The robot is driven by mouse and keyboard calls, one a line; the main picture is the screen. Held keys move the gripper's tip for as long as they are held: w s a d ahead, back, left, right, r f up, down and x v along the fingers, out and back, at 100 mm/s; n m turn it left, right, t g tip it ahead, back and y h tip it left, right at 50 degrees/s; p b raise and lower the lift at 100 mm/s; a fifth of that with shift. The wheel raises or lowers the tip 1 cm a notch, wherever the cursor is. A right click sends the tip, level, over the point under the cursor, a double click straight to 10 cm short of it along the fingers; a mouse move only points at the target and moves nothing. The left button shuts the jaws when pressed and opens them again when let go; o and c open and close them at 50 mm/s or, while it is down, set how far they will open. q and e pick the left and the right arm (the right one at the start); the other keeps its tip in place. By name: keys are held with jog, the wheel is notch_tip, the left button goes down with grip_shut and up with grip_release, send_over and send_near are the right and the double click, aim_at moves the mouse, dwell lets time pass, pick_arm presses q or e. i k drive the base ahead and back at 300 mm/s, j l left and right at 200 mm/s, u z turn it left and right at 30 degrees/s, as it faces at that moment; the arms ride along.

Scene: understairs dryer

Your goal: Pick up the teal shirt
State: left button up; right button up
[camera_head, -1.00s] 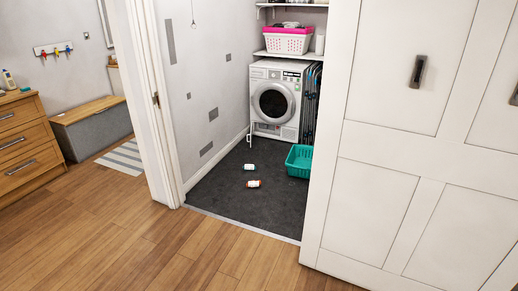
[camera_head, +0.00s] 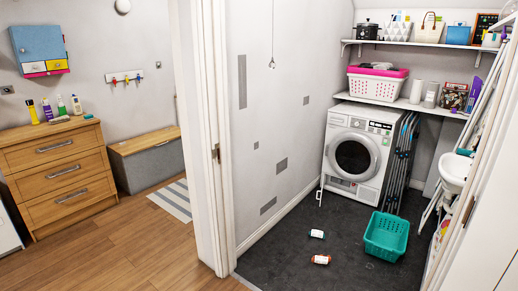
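No teal shirt can be made out in the head view. A teal plastic basket (camera_head: 386,236) stands on the dark floor in front of the dryer, and it looks empty. The white dryer (camera_head: 356,155) stands under the shelves at the back of the closet. Its round dark door looks shut, and I cannot tell what is inside. Neither of my grippers is in view.
A door frame (camera_head: 205,150) stands left of the closet. A wooden drawer chest (camera_head: 58,175) and bench (camera_head: 146,162) stand at left. A white basin (camera_head: 455,172) is at right.

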aim_at(316, 234)
jog(key=i+z, duration=0.15)
jog(key=i, duration=0.9)
jog(key=i+j+z, duration=0.1)
jog(key=i, duration=0.95)
jog(key=j, duration=0.1)
